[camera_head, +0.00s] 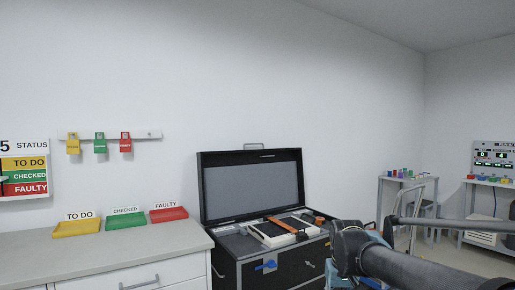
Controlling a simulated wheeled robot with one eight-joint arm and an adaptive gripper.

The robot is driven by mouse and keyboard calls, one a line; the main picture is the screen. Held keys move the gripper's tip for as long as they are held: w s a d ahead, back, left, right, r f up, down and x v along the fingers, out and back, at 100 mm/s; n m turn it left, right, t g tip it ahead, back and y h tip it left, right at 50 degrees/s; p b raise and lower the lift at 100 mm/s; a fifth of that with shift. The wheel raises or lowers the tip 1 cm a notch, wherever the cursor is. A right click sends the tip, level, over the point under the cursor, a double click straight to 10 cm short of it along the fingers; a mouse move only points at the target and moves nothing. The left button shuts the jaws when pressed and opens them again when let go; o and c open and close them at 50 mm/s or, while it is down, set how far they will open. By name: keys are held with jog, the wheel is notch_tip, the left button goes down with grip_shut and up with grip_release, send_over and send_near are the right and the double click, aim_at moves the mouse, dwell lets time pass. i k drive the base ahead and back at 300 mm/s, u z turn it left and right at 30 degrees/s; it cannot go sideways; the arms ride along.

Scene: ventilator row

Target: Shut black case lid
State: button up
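The black case (285,267) stands against the wall to the right of the white counter. Its lid (252,187) is open and upright, leaning near the wall, with grey lining facing me. Inside the case lies a pale device with a dark top (284,228) and an orange strap across it. A blue latch (266,265) shows on the case's front. My arm enters from the lower right, in front of the case's right end. My gripper is not clearly visible; its fingers cannot be made out.
The counter (130,258) holds a yellow tray (76,229), a green tray (126,221) and a red tray (168,214). Coloured tags hang on a wall rail (110,134). Small tables (408,181) with coloured items stand at the far right. The wall above the lid is clear.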

aim_at(234, 185)
jog(key=i, duration=1)
